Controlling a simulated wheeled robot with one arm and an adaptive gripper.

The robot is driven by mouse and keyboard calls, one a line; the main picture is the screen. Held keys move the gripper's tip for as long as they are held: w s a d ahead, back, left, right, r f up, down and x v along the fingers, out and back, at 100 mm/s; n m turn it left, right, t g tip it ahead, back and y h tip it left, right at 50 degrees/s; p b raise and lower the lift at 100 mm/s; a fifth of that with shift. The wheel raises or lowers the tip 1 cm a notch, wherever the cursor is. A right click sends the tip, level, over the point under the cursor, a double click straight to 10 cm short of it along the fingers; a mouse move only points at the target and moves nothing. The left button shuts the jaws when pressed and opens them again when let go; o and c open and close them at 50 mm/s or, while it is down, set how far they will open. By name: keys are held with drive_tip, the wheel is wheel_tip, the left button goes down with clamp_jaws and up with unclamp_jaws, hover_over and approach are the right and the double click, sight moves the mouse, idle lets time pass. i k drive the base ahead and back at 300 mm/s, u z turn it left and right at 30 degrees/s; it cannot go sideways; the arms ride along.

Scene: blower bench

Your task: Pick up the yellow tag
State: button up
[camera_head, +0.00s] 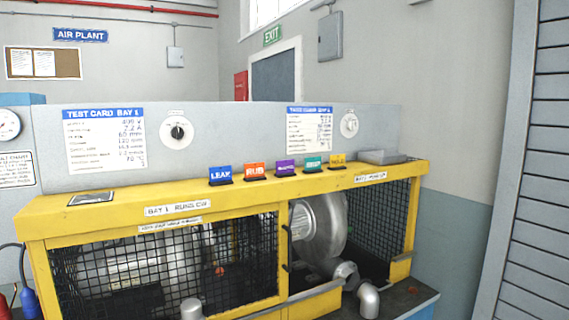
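The yellow tag (337,159) stands upright in a small dark base on the yellow top ledge of the bench (120,205). It is at the right end of a row of coloured tags, beside the green tag (312,163). Its lettering is too small to read. My gripper is not in view.
The purple tag (286,168), orange tag (254,171) and blue tag (220,175) stand farther left in the row. A shallow grey tray (383,157) sits right of the yellow tag. The grey panel (240,135) rises behind; mesh guards (380,220) and a blower (320,225) are below.

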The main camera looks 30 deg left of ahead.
sight(337, 162)
drive_tip(key=u, duration=0.9)
drive_tip(key=i, duration=0.75)
drive_tip(key=u, duration=0.9)
